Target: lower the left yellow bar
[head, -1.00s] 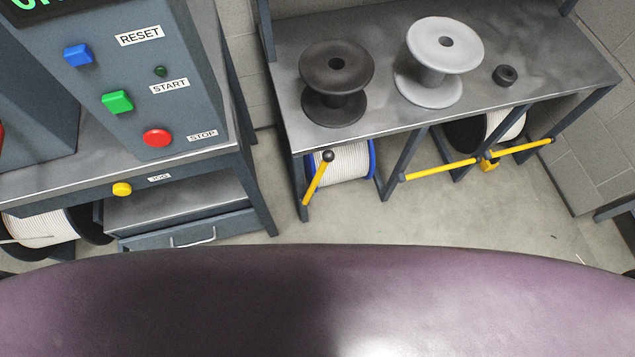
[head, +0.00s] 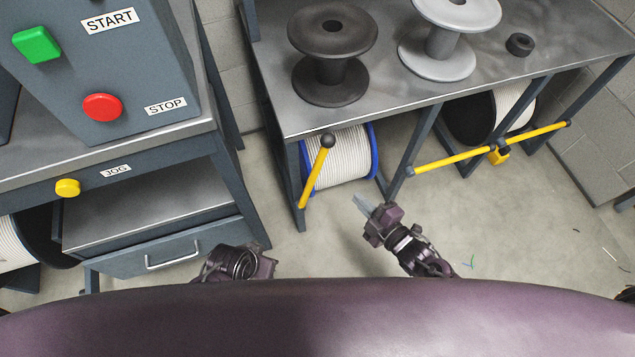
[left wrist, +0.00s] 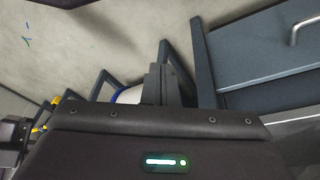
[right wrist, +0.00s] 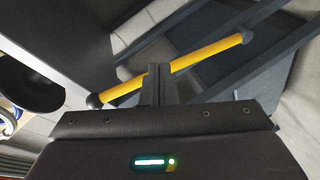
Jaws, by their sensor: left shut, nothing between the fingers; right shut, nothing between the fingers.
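The left yellow bar (head: 316,174) stands steeply tilted in front of a blue-rimmed spool, its black knob (head: 327,140) at the top. My right gripper (head: 362,203) is shut and empty, to the right of the bar and apart from it, pointing up-left. In the right wrist view a yellow bar (right wrist: 205,54) with a dark knob crosses behind the shut fingertips (right wrist: 158,70); it looks like the left one. My left gripper (left wrist: 160,82) is shut and empty in the left wrist view. In the head view the left arm is low, left of centre, its fingertips hidden.
A second yellow bar (head: 460,158) runs across the rack to the right, nearly level. The rack's top (head: 390,97) carries two empty spools. A control cabinet (head: 110,90) with a drawer below stands at left. Floor (head: 330,240) between them is clear.

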